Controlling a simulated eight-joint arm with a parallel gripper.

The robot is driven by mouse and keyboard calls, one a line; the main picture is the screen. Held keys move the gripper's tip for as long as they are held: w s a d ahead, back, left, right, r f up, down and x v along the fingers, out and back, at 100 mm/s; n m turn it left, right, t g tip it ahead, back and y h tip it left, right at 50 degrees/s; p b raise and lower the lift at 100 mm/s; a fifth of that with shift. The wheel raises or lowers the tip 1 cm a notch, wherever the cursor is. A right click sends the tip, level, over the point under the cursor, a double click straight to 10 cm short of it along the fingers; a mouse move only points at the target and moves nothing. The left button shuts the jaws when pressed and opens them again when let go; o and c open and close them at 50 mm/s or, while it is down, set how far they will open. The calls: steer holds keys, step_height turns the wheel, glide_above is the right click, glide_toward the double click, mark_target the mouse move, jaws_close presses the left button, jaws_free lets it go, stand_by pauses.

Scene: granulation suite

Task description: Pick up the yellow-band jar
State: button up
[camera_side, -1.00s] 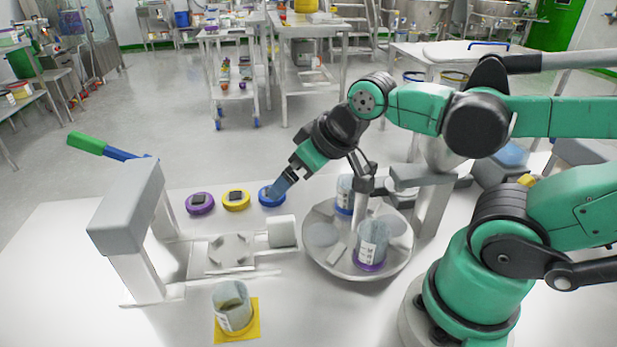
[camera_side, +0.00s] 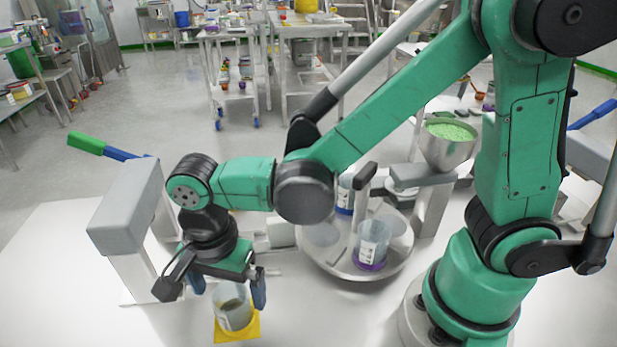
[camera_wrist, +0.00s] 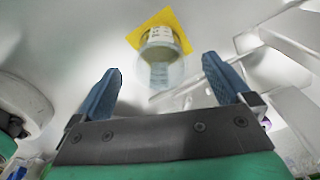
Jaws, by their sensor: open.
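The yellow-band jar (camera_side: 232,309) is a clear jar with material inside and stands on a yellow square mat (camera_side: 252,329) at the front of the table. In the wrist view the jar (camera_wrist: 160,52) lies ahead of and between my fingers, with a pale label, and the yellow mat (camera_wrist: 180,22) shows behind it. My gripper (camera_side: 226,290) is above the jar with its blue fingers spread to either side of it. It also shows in the wrist view (camera_wrist: 161,90), open and empty. The jar's upper part is partly behind the gripper in the side view.
A round metal tray (camera_side: 375,272) holds a purple-band jar (camera_side: 371,245) and a blue-band jar (camera_side: 345,195). A grey press-like stand (camera_side: 128,210) with a green-and-blue handle is at left. A funnel of green granules (camera_side: 449,138) is behind. The front left table is bare.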

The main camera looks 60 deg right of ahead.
mark_target(233, 306)
steer(key=shift+f, duration=2.25)
steer(key=c, duration=1.4)
steer(key=shift+r, duration=0.1)
